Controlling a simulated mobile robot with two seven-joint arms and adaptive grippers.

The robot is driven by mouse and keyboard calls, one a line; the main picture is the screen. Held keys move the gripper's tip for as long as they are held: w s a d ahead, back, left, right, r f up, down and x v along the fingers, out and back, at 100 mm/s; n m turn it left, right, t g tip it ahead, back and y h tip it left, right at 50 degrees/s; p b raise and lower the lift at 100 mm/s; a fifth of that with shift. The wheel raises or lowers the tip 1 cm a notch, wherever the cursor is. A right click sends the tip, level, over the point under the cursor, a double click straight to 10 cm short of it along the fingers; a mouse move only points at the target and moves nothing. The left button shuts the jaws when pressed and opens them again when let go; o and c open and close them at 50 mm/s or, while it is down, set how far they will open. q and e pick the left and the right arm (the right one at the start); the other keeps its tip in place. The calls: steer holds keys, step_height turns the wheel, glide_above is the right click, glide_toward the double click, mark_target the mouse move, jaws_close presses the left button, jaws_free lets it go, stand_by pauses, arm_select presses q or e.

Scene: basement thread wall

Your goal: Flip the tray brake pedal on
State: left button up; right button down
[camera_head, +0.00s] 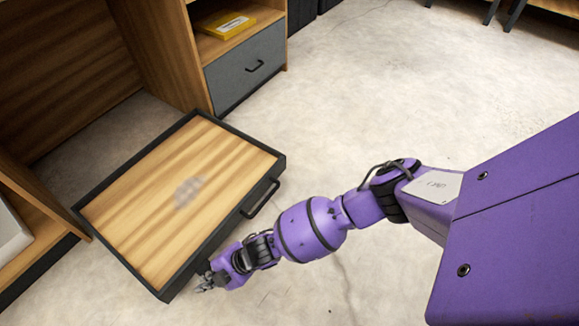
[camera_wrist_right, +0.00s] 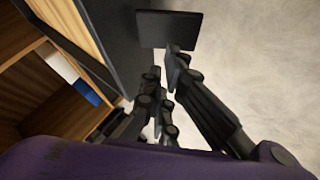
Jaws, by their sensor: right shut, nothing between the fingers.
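The wooden-topped tray (camera_head: 150,195) with a dark frame juts out low over the floor, a dark handle (camera_head: 260,198) on its right side. My right gripper (camera_head: 203,282) is at the tray's near corner, beside its dark side wall. In the right wrist view the gripper (camera_wrist_right: 163,72) is shut and empty. Just beyond its fingertips is a dark flat plate (camera_wrist_right: 168,28) beside the tray's dark side; I cannot tell whether this is the brake pedal or another tray part. No pedal shows clearly in the head view. My left gripper is not in view.
A wooden cabinet with a grey drawer (camera_head: 245,68) and a yellow item (camera_head: 225,24) on its shelf stands behind the tray. A wooden unit with a white object (camera_head: 10,232) is at the left. The concrete floor (camera_head: 370,90) at the right is clear.

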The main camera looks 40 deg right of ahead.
steer(key=shift+w+r+p, duration=0.15)
steer(key=shift+r+p, duration=0.95)
steer(key=shift+r, duration=0.25)
step_height(320, 180, up, 5)
steer(key=p, duration=0.4)
